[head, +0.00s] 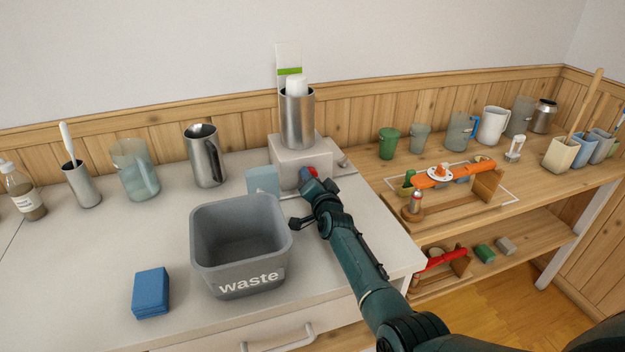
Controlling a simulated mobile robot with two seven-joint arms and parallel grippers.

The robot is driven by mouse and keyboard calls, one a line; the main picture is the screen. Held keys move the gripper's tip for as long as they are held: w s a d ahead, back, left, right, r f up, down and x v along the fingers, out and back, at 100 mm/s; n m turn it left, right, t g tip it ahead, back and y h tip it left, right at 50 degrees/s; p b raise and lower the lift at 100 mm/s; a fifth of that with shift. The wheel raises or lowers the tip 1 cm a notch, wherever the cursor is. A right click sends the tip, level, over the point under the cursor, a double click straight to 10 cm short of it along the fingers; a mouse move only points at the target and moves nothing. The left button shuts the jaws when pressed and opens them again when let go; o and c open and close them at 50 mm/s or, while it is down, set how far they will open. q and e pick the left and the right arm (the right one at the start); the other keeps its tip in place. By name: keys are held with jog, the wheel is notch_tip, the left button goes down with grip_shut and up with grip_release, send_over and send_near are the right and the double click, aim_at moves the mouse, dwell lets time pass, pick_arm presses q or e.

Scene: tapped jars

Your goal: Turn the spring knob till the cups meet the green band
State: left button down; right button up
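The cup dispenser is a steel tube (297,122) standing on a pale box (288,160). White cups (296,86) stick up out of the tube. Behind them a white card carries a green band (289,71); the top of the cups appears just below the band. A small red knob (311,171) shows on the front of the box. My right gripper (309,183) is at the knob, with the fingers partly hidden by the wrist, so I cannot tell whether they are closed on it. My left gripper is not in view.
A grey waste bin (240,272) stands just left of my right forearm. A light blue block (262,181) sits beside the box, and blue cloths (151,292) lie at front left. Steel and glass jugs stand at the back. A wooden shelf (450,225) holds cups at right.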

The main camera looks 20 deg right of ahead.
dwell(0.4)
jog(key=o, duration=1)
jog(key=shift+s, duration=0.15)
